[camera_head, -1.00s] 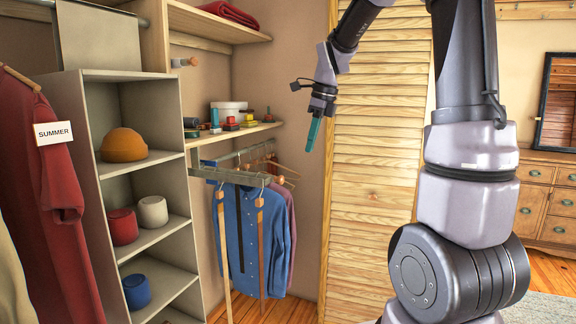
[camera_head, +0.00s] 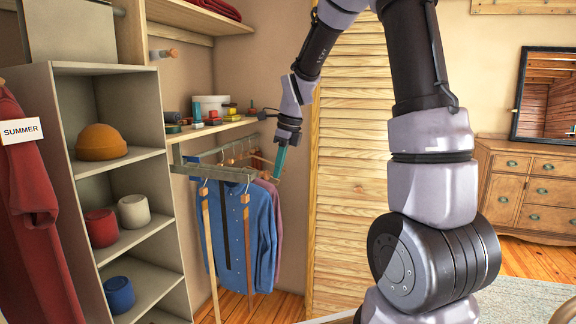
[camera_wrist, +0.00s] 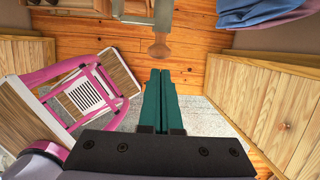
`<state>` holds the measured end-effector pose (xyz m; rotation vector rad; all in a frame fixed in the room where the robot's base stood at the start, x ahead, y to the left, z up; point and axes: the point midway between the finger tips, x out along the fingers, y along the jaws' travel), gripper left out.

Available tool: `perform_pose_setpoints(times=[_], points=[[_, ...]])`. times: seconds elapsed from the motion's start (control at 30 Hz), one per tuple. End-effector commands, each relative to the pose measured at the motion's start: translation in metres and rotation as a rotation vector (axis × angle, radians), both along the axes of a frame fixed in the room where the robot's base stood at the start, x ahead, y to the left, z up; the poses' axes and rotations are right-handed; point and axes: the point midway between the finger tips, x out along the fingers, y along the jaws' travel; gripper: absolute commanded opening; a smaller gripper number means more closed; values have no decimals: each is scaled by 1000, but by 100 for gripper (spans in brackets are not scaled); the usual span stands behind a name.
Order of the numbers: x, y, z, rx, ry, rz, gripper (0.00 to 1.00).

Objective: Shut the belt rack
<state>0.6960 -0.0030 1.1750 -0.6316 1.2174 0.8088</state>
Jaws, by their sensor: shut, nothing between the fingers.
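The belt rack (camera_head: 225,173) is a grey-green bar frame pulled out below the closet's small shelf. Strap-like belts with orange-brown tops (camera_head: 245,198) hang from it, close to a blue shirt (camera_head: 235,235) on a hanger. My gripper (camera_head: 280,162) has teal fingers pointing down, pressed together and empty. In the head view it appears just right of the rack; I cannot tell whether they touch. In the wrist view the shut fingers (camera_wrist: 161,97) point toward a brown wooden knob (camera_wrist: 159,48) under a grey bar, with a visible gap in the picture.
A shelf (camera_head: 215,128) with small coloured items sits above the rack. A grey cubby unit (camera_head: 62,130) with a hat and pots stands left. A louvred door (camera_head: 352,190) stands right of the hanging clothes. The wrist view shows a pink-framed object (camera_wrist: 80,90) on the floor side.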

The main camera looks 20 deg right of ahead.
Motion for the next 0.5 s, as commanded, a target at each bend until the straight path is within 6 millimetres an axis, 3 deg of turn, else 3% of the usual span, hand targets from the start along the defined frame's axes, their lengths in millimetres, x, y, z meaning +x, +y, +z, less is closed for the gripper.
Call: perform_pose_setpoints(times=[0.5], points=[[6,8,0,0,0,2,0]])
